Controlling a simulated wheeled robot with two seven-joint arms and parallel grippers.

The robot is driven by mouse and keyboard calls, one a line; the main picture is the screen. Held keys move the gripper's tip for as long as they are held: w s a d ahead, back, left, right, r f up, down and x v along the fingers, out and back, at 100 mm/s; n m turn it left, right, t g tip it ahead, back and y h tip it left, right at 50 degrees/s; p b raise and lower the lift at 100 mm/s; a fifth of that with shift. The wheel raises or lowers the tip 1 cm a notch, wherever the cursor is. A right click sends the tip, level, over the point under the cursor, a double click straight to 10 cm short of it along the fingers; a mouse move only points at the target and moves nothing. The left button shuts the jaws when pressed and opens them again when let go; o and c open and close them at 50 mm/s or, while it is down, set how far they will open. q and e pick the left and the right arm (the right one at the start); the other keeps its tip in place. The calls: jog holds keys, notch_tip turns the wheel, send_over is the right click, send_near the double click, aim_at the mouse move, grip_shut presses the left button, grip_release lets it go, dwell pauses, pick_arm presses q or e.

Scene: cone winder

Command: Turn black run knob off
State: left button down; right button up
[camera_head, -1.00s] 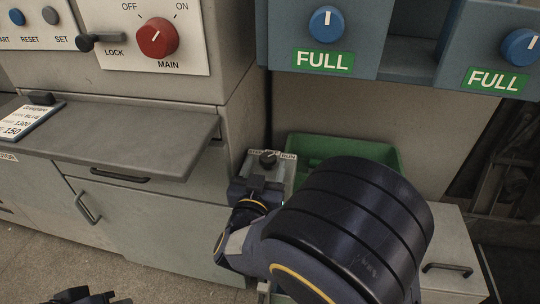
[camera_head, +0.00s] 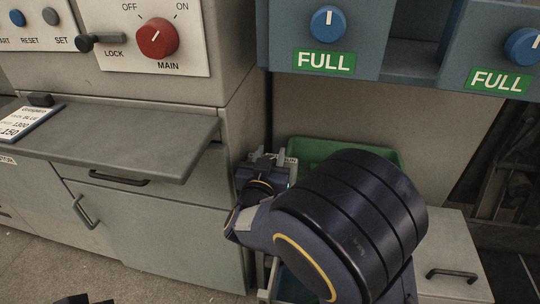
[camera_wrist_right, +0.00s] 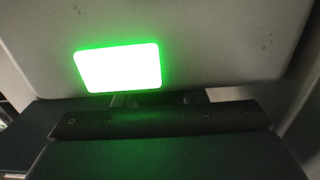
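My right gripper (camera_head: 269,157) is at the small grey control box beside the cabinet. In the head view its two fingertips look spread apart at the box's top, where the black run knob was seen earlier. The knob is now mostly hidden by the gripper, and I cannot tell whether the fingers touch it. A bit of the white label (camera_head: 291,161) shows to the right. The right wrist view shows a bright green lit rectangle (camera_wrist_right: 118,68) on a grey surface above the dark gripper body. A dark tip of my left arm (camera_head: 72,300) shows at the bottom edge; its fingers cannot be made out.
A green bin (camera_head: 330,148) stands just behind the right gripper. A grey shelf (camera_head: 120,140) juts out at the left. A red MAIN knob (camera_head: 157,38) and blue knobs (camera_head: 328,23) sit higher up. A drawer unit (camera_head: 450,250) stands at the right.

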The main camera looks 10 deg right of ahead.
jog(key=shift+c, duration=0.6)
jog(key=shift+f+n+y, duration=0.1)
jog(key=shift+n+y, duration=0.3)
jog(key=shift+y, duration=0.2)
jog(key=shift+a+n+t+y+b, duration=0.1)
jog(key=shift+n+t+y+b, duration=0.45)
jog(key=shift+y, duration=0.45)
jog(key=n+y+b, duration=0.1)
jog(key=y, duration=0.1)
jog(key=n+y+b, duration=0.1)
jog(key=shift+a+f+n+y, duration=0.15)
jog(key=shift+n+y, duration=0.1)
jog(key=shift+y, duration=0.15)
jog(key=n+y+b, duration=0.2)
jog(key=y+b, duration=0.1)
jog(key=n+y+b, duration=0.1)
jog(key=y, duration=0.1)
jog(key=shift+a+b, duration=0.25)
jog(key=shift+b, duration=0.15)
jog(key=shift+a+n+g+y+b, duration=0.15)
jog(key=shift+n+g+y+b, duration=0.4)
jog(key=shift+n+y+b, duration=0.3)
jog(key=o, duration=1)
jog(key=shift+r, duration=0.2)
